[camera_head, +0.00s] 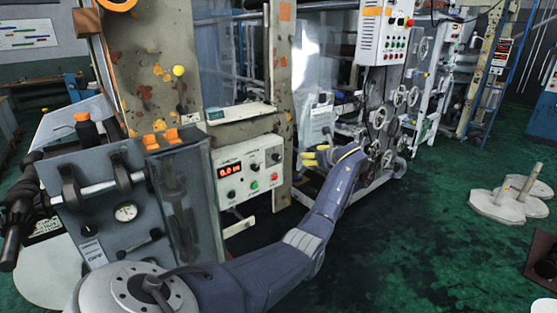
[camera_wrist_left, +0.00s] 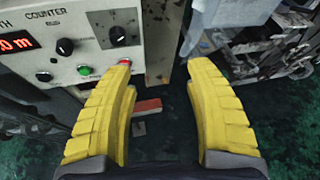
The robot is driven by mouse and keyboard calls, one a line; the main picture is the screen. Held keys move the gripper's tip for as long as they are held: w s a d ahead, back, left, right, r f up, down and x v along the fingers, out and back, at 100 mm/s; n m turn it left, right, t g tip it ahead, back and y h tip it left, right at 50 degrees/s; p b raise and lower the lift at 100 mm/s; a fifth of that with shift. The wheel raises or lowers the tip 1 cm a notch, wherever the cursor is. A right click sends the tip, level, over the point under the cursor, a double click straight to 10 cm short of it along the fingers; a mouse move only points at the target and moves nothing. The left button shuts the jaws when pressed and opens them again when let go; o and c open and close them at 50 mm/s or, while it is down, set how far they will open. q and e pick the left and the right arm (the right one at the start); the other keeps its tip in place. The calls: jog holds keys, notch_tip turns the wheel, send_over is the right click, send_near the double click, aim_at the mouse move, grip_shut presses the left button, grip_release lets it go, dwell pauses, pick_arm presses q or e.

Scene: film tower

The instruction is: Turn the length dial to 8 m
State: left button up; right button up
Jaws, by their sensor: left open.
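The length counter panel (camera_head: 247,172) is a white box on the machine, with a red display (camera_head: 230,170) that seems to read 0.0 m. It also shows in the wrist view (camera_wrist_left: 100,14), with a small black knob (camera_wrist_left: 65,46) beside the display and a larger black dial (camera_wrist_left: 118,36) on a scale plate to its right. Which one is the length dial I cannot tell. My left gripper (camera_head: 316,156) is open and empty, to the right of the panel. Its yellow fingers (camera_wrist_left: 160,110) show in the wrist view, below the dial and apart from it. My right gripper is not in view.
Green, white and red buttons (camera_wrist_left: 125,62) sit in a row below the knobs. A rusty machine post (camera_head: 277,70) stands behind the panel. A grey machine unit with a gauge (camera_head: 125,212) is at left.

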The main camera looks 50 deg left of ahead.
pick_arm(q)
jog(key=s+g, duration=0.3)
jog(key=s, duration=0.2)
jog(key=n, duration=0.1)
send_near(278, 158)
jog(key=shift+y, duration=0.3)
jog(key=x, duration=1)
jog(key=shift+w+f, duration=0.1)
jog(key=shift+f, duration=0.3)
jog(key=shift+a, duration=0.15)
jog(key=shift+c, duration=0.4)
grip_shut()
